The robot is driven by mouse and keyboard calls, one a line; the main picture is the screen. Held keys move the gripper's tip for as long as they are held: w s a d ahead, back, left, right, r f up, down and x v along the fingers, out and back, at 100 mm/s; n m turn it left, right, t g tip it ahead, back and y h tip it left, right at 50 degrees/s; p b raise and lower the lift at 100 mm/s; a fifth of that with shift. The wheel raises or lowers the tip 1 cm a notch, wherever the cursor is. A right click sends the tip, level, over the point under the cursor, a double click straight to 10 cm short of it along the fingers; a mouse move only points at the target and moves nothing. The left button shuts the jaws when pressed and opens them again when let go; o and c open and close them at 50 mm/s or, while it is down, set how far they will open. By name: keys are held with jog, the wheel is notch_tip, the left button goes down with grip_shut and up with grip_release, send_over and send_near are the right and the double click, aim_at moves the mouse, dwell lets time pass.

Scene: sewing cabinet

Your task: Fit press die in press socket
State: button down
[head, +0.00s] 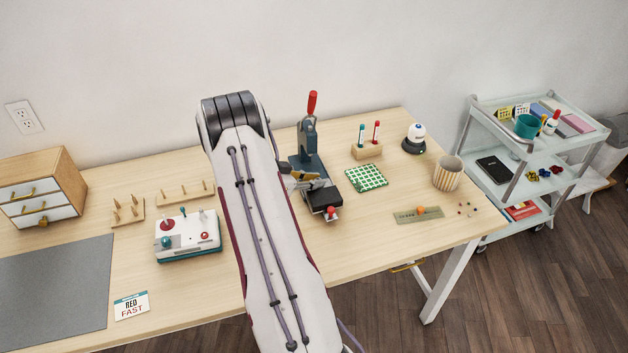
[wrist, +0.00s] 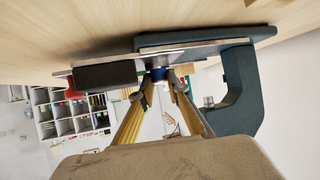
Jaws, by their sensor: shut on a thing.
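The press (head: 308,145) is a dark blue-grey frame with a red lever handle, standing at the back of the table. It also shows in the wrist view (wrist: 240,90), sideways, with its base plate across the top. My gripper (wrist: 160,80) is shut on a small blue cylindrical piece, the press die (wrist: 158,74), close at the press's plate. I cannot tell whether the die touches the plate. The press socket is not clearly visible. In the head view my gripper is beside the press, partly behind my arm, and the die is hidden.
A black block (head: 323,197) with a red knob (head: 331,213) sits at the press's front. A white control box (head: 187,236) is left of my arm.

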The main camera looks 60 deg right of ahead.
jog(key=shift+f, duration=0.1)
jog(key=c, duration=1.9)
grip_release()
jog(key=shift+a, duration=0.15)
jog(key=shift+v, duration=5.95)
jog(key=shift+w, duration=0.15)
